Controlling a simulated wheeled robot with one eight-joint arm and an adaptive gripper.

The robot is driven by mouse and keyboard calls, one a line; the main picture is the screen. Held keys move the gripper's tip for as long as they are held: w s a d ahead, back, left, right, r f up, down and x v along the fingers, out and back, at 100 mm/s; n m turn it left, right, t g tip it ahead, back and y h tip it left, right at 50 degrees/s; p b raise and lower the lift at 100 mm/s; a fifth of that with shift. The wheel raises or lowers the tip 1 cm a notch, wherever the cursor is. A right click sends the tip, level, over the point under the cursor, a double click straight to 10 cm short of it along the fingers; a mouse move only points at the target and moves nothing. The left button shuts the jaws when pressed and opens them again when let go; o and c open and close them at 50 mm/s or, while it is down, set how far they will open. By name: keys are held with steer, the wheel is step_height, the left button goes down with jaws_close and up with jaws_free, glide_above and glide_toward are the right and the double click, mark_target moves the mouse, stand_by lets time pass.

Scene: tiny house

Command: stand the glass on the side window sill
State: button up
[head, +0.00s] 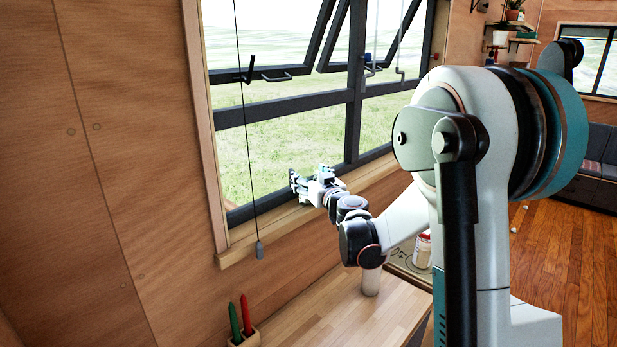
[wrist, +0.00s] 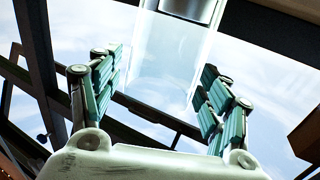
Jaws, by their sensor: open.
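A clear glass (wrist: 168,45) shows in the wrist view, between and beyond the two teal-padded fingers of my gripper (wrist: 161,85). The fingers are apart, one on each side of it; I cannot tell whether a pad touches it. In the head view my gripper (head: 298,184) is at the window, just above the wooden side window sill (head: 275,222). The glass is too small and clear there to make out, so its contact with the sill cannot be told.
The dark-framed window (head: 290,109) has its upper panes tilted open. A cord with a grey pull (head: 260,250) hangs left of my gripper. Below is a wooden counter (head: 325,318) with a holder of red and green items (head: 241,322) and a jar (head: 422,250).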

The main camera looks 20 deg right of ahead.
steer(key=s+p, duration=0.1)
steer(key=s, duration=1.1)
